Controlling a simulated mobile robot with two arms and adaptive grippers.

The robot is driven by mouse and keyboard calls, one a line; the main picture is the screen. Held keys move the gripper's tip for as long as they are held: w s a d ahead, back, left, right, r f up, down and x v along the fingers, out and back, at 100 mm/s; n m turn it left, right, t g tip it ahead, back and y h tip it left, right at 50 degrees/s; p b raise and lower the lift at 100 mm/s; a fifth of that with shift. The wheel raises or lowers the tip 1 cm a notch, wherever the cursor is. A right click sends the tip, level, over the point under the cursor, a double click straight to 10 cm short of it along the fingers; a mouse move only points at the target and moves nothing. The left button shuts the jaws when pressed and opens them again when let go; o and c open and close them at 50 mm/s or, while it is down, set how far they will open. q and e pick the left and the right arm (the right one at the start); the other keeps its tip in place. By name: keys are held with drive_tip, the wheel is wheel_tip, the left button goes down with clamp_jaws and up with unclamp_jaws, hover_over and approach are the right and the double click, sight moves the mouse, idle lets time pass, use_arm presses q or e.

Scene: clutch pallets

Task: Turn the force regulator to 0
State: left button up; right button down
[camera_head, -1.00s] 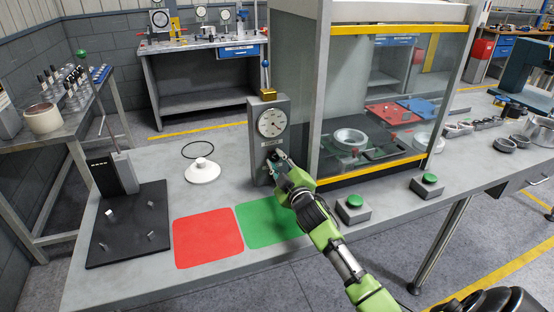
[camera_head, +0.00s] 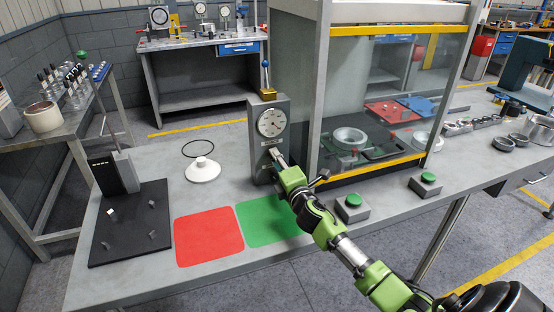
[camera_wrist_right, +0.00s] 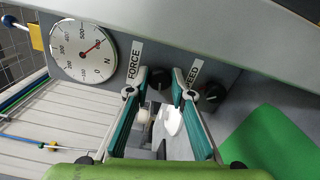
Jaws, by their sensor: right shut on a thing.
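The force regulator is a dark knob (camera_wrist_right: 160,83) beside the FORCE label on the grey control box (camera_head: 261,155). My right gripper (camera_wrist_right: 164,78) is shut on this knob, with a teal-lined finger on each side. In the head view, my right gripper (camera_head: 277,158) meets the lower front of the box and hides the knob. The round dial gauge (camera_head: 271,122) sits above it. In the right wrist view, the dial (camera_wrist_right: 83,50) has a red needle pointing to the upper right, near its high-number end. My left gripper is not in view.
A second dark knob (camera_wrist_right: 212,94) with a partly hidden SPEED label sits close beside the right finger. A glass-fronted cabinet (camera_head: 383,95) stands right of the box. Green push buttons (camera_head: 353,201) are on the bench. Red (camera_head: 208,237) and green mats lie in front.

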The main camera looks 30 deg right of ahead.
drive_tip(key=n+p, duration=0.1)
drive_tip(key=n, duration=0.5)
drive_tip(key=shift+r, duration=0.1)
drive_tip(key=shift+n, duration=0.4)
drive_tip(key=c, duration=1.8)
unclamp_jaws()
drive_tip(key=v, duration=1.2)
drive_tip(key=shift+a, duration=0.1)
